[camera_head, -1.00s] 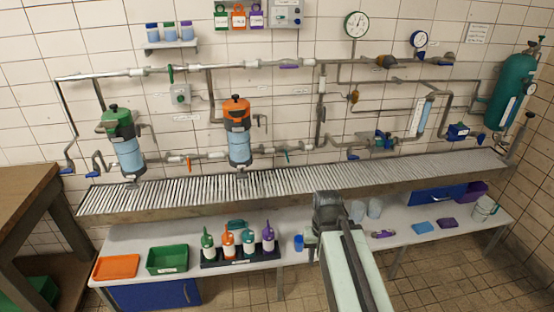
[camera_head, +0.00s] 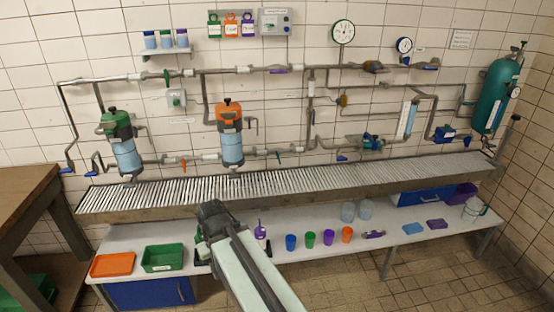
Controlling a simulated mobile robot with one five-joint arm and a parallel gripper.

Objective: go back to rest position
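My arm reaches up from the bottom middle of the head view, with its dark end, my gripper (camera_head: 212,218), over the left half of the white bench (camera_head: 330,262). The gripper's fingers are hidden, so I cannot see whether it is open or holds anything. It is in front of the bottle rack and hides most of it. The purple bottle (camera_head: 260,232) shows just to its right.
A green tray (camera_head: 163,258) and an orange tray (camera_head: 113,264) lie to the left. Blue, green, purple and orange cups (camera_head: 347,235) stand to the right. The slatted grating (camera_head: 290,180) runs behind, under the wall pipes. A wooden table (camera_head: 25,190) stands far left.

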